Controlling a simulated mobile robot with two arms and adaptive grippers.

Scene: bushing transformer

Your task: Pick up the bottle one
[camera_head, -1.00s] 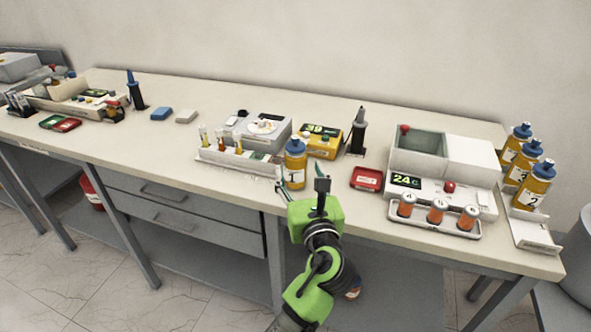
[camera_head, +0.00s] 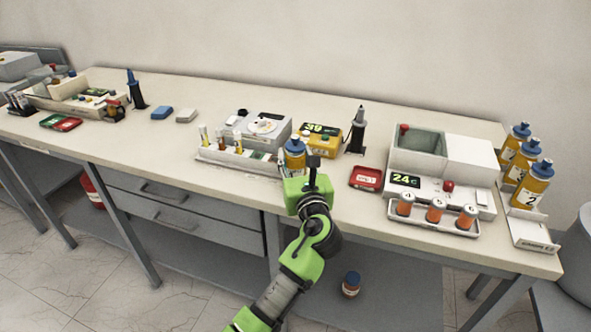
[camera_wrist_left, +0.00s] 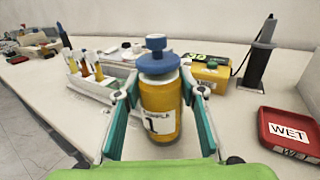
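Bottle one, a yellow bottle with a blue cap and a white label marked 1, stands upright at the table's front edge in the head view (camera_head: 295,152). It also shows in the left wrist view (camera_wrist_left: 160,97). My left gripper (camera_wrist_left: 160,108) is open, with one finger on each side of the bottle. A gap shows at the left finger; contact at the right finger is unclear. In the head view the green gripper body hides the bottle's lower part. My right gripper is not in view.
A tube rack (camera_head: 238,160) stands left of the bottle and a yellow device (camera_head: 322,143) behind it. A red tray (camera_head: 366,178) lies to the right. Several other yellow bottles (camera_head: 531,187) stand at the far right. A small bottle (camera_head: 351,284) is below the table.

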